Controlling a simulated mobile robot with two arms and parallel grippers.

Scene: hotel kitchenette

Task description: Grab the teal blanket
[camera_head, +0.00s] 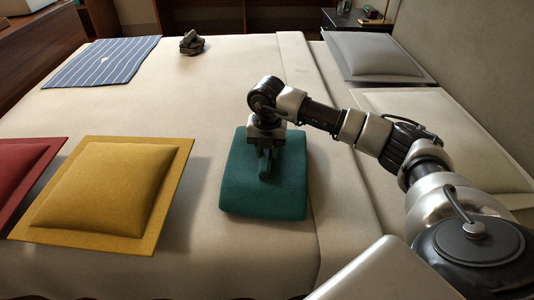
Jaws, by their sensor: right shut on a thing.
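The teal blanket (262,197) is a folded, thick block lying on the cream bed cover near the middle of the head view. My right arm reaches in from the right, and my right gripper (265,168) is over the upper part of the blanket, pointing down. Its fingers are shut on the blanket. The blanket appears to rest on the bed; I cannot tell whether any part is lifted. The arm's wrist hides some of its far edge. My left gripper is not in view.
A yellow cushion (112,192) and a red cushion (20,170) lie at left. A striped blue cloth (102,61) and a dark grey object (191,42) are at the far side. Grey (372,54) and beige (450,125) pillows lie at right. The bed cover around the blanket is clear.

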